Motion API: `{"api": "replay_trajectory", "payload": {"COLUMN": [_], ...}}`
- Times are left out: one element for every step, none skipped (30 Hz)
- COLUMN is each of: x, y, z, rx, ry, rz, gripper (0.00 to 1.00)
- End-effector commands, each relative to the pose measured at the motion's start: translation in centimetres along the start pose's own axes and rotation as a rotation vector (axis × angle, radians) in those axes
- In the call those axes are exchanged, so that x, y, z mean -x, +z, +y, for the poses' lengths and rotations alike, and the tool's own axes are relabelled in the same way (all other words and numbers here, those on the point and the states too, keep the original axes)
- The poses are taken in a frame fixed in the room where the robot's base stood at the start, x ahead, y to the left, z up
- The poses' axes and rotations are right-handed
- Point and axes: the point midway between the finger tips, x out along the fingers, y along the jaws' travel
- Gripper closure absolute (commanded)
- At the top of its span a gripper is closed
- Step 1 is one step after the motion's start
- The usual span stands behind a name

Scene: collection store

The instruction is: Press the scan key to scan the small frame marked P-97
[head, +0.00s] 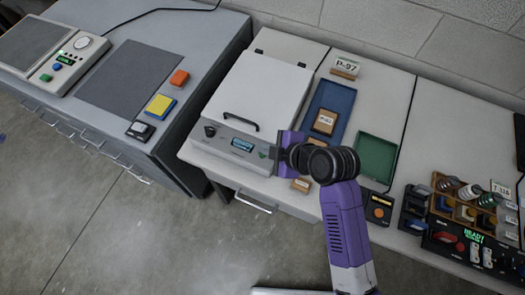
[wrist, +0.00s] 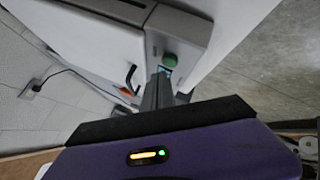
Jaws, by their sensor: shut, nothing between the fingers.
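The scanner (head: 262,90) is a pale box with its white lid down and a black handle at its front. Its front panel has a knob, a lit blue display (head: 242,144) and a green key (head: 263,153). The key shows as a green button in the wrist view (wrist: 171,59). My gripper (head: 277,153) is shut and empty at the right end of the panel; its fingertips (wrist: 160,86) point toward the key. I cannot tell whether they touch it. A sign reading P-97 (head: 346,66) stands behind a blue tray. Whether a frame lies under the lid is hidden.
A brown frame (head: 325,121) lies in the blue tray (head: 336,98); another brown piece (head: 301,185) lies by the bench's front edge. A green tray (head: 376,158) is empty. A control box (head: 379,208) and a crowded rack (head: 462,208) stand right. A grey bench is left.

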Motion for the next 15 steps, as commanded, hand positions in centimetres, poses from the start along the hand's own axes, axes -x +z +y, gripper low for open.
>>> {"api": "replay_trajectory", "payload": {"x": [-0.01, -0.03, -0.08, -0.14, -0.21, -0.31, -0.4, -0.48, -0.57, -0.61, -0.64, -0.63, -0.62, -0.6, -0.59], "y": [0.0, 0.02, 0.06, 0.1, 0.16, 0.23, 0.29, 0.34, 0.4, 0.43, 0.44, 0.44, 0.42, 0.41, 0.41], "z": [-0.01, -0.03, -0.06, -0.11, -0.16, -0.24, -0.3, -0.36, -0.43, -0.46, -0.47, -0.47, -0.46, -0.44, -0.44], "rx": [0.0, 0.0, 0.0, 0.0, 0.0, 0.0, 0.0, 0.0, 0.0, 0.0, 0.0, 0.0, 0.0, 0.0, 0.0], "ry": [0.0, 0.0, 0.0, 0.0, 0.0, 0.0, 0.0, 0.0, 0.0, 0.0, 0.0, 0.0, 0.0, 0.0, 0.0], "rz": [0.0, 0.0, 0.0, 0.0, 0.0, 0.0, 0.0, 0.0, 0.0, 0.0, 0.0, 0.0, 0.0, 0.0, 0.0], "gripper": [1.0, 1.0, 1.0, 1.0, 1.0, 1.0, 1.0, 1.0, 1.0, 1.0, 1.0, 1.0, 1.0, 1.0, 1.0]}}
